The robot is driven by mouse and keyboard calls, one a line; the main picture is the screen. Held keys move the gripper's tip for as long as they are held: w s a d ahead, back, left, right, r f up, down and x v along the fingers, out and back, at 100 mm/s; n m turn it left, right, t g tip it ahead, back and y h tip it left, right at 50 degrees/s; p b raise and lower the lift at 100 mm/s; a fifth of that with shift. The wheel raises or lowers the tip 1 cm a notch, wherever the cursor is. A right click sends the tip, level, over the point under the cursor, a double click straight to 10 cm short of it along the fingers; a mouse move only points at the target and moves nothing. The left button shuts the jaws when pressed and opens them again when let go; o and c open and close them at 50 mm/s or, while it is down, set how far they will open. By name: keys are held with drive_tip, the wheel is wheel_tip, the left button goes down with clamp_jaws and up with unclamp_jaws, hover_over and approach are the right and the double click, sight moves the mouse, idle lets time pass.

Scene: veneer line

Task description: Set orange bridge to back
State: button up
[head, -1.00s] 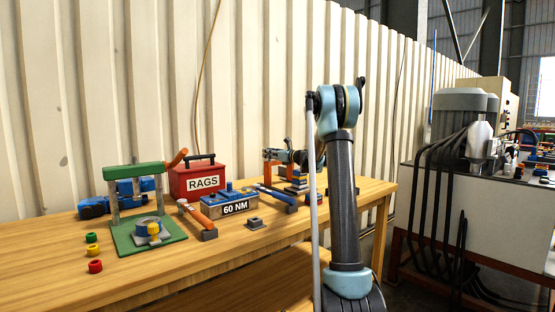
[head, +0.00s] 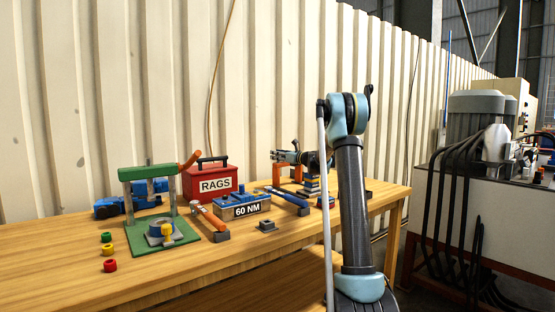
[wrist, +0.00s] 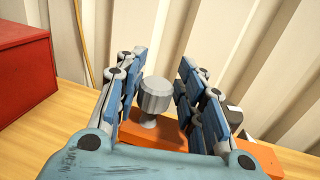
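The orange bridge (head: 287,178) stands toward the far right end of the wooden bench, by the wall. In the wrist view its orange top (wrist: 158,137) carries a grey faceted knob (wrist: 156,95) on a short stem. My gripper (head: 279,156) is over the bridge in the head view and partly hides its top. In the wrist view my gripper (wrist: 160,78) is open, with one blue-padded finger on each side of the knob. A gap shows between the knob and the right finger. Whether the left finger touches it, I cannot tell.
A red RAGS box (head: 211,183) stands left of the bridge. A 60 NM block (head: 243,206), a blue-handled tool (head: 288,197) and a stack of plates (head: 313,186) are nearby. A green frame (head: 148,172) stands farther left. The bench's front is mostly clear.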

drive_tip(key=v, duration=1.2)
